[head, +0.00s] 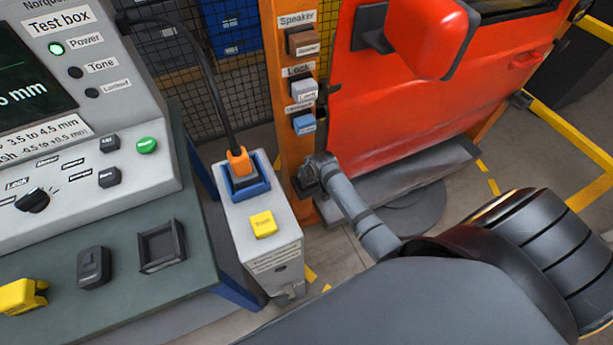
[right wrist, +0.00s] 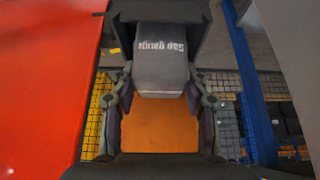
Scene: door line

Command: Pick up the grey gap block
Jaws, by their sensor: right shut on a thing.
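The grey gap block (right wrist: 161,62) is in the right wrist view, between the two fingers of my right gripper (right wrist: 160,88). Pale lettering on its face looks upside down and is hard to read. The gripper is shut on the block's sides. In the head view my right gripper (head: 312,176) is small, beside the orange post below the blue block. The gap block is mostly hidden or too small to make out there. Orange surface lies behind it in the wrist view; I cannot tell whether it touches the post. My left gripper is not in view.
The orange post (head: 275,50) carries brown, white and blue labelled blocks. A red door (head: 410,110) hangs right of it. A grey pedestal (head: 265,262) has an orange plug and a yellow button. The test box (head: 100,160) stands left, with an empty dark tray (head: 161,246) in front.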

